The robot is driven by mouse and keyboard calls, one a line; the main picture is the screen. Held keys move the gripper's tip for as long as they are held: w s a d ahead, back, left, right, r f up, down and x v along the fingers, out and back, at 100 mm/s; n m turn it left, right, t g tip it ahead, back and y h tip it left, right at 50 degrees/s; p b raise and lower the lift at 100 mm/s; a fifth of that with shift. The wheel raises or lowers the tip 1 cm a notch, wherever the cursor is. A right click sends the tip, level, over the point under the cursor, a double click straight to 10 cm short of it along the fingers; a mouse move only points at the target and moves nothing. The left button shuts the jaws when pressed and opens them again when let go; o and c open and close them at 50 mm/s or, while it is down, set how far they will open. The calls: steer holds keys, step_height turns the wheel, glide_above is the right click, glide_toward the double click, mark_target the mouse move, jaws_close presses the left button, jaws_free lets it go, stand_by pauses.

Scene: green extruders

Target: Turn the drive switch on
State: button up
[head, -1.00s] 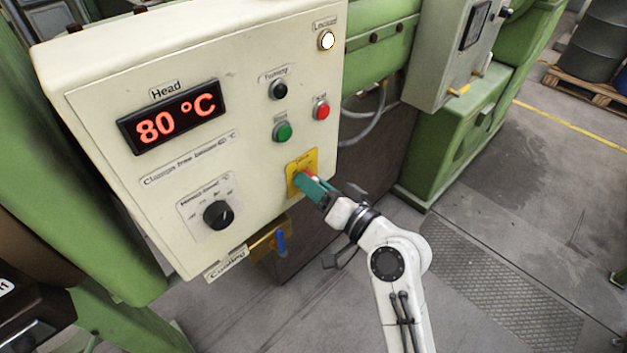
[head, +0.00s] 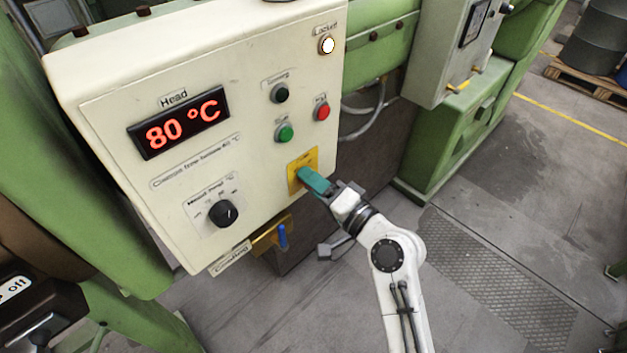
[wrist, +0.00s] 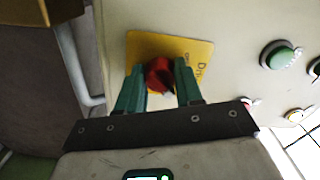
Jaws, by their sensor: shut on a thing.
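The drive switch is a red rotary knob (wrist: 159,76) on a yellow plate (wrist: 196,50) marked "Drive", seen in the wrist view. In the head view the yellow plate (head: 297,163) is low on the right of the cream panel, and my gripper hides the knob. My gripper (wrist: 160,88) has its green fingers on both sides of the knob and is shut on it. In the head view my gripper (head: 308,177) reaches the plate from the lower right. The knob's exact setting is hard to read.
The cream panel (head: 120,100) has a red "80 °C" display (head: 178,122), a black selector knob (head: 223,213), a green button (head: 285,132), a red button (head: 322,111), a black button (head: 280,93) and a lit white lamp (head: 327,45). A blue-handled valve (head: 282,236) sits below.

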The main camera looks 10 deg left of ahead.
steer(key=shift+d, duration=0.1)
steer(key=o, duration=1)
steer(key=shift+o, duration=0.2)
steer(key=b+v, duration=0.3)
steer(key=v, duration=0.7)
steer(key=shift+s+d, duration=0.25)
steer(key=shift+d, duration=0.05)
steer(key=shift+f, duration=0.1)
